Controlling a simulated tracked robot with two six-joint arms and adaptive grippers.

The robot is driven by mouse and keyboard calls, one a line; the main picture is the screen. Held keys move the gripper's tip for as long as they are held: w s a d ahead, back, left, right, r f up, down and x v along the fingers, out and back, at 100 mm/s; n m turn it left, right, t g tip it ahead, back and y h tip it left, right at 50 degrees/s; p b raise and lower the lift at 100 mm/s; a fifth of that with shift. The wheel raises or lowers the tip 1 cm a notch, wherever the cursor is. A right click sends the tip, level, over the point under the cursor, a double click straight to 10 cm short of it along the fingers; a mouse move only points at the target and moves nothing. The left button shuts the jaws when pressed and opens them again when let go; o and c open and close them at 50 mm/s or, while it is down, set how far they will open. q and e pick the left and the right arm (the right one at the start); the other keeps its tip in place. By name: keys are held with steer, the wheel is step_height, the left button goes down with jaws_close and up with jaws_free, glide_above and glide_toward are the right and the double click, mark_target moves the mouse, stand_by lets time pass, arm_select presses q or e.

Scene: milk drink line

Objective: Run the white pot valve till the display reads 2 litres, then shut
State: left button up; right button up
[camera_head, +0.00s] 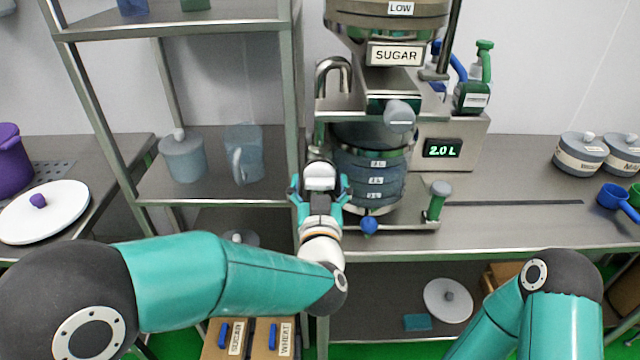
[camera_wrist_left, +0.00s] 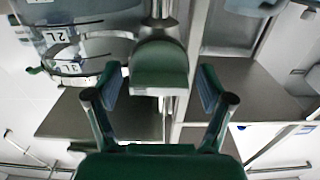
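The display (camera_head: 442,148) reads 2.0 L in green digits. A clear pot (camera_head: 372,172) with litre labels stands below the SUGAR hopper; its labelled side also shows in the wrist view (camera_wrist_left: 75,45). My left gripper (camera_head: 320,188) is at the pot's left side. Its two fingers are spread apart in the wrist view (camera_wrist_left: 160,90). A pale-edged, green-grey handle piece (camera_wrist_left: 160,65) lies between and beyond the fingers, with gaps on both sides. A white block (camera_head: 320,176) shows at the gripper; I cannot tell whether it is the valve handle. My right gripper is out of view.
A grey knob (camera_head: 400,113) is on the hopper front. A blue knob (camera_head: 369,226) and a green-handled lever (camera_head: 437,201) are at the pot's base. A shelf rack (camera_head: 294,110) stands close to the left.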

arm_select(q)
steer(key=s, duration=1.2)
steer(key=shift+a, duration=0.1)
stand_by(0.4)
